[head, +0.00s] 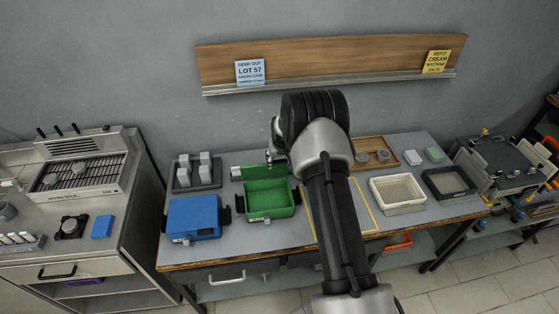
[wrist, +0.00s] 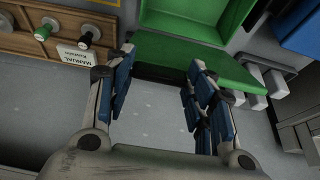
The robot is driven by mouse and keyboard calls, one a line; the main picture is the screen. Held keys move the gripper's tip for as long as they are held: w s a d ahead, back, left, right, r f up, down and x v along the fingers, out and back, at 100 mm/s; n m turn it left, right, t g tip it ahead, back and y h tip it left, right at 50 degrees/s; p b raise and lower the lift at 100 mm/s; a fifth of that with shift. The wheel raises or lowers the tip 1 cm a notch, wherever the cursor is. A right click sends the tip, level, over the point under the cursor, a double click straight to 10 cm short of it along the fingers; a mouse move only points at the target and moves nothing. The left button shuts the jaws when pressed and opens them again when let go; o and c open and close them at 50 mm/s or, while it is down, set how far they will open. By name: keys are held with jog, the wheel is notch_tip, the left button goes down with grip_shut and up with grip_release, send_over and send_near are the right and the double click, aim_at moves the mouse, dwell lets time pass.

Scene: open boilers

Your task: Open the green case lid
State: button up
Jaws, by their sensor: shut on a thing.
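The green case (head: 270,212) sits on the grey bench, and its empty green inside shows. Its green lid (head: 247,171) stands swung back at the case's rear, with a pale label at its left. In the wrist view the lid (wrist: 190,60) lies beside the open case (wrist: 185,18), across the far end of the fingers. My gripper (head: 275,158) is at the rear of the case by the lid. In the wrist view my gripper (wrist: 160,60) has its fingers well apart, shut on the lid at its edge. The exact contact is hard to see.
A blue case (head: 194,217) stands left of the green one. A dark tray with grey blocks (head: 196,172) is behind it. A wooden tray (head: 375,153) and cream bin (head: 398,193) are to the right. A wall shelf (head: 330,62) runs above.

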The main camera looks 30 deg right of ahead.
jog(key=shift+r, duration=0.1)
dwell(0.5)
jog(key=o, duration=1.2)
jog(key=shift+o, duration=0.2)
jog(key=v, duration=1.2)
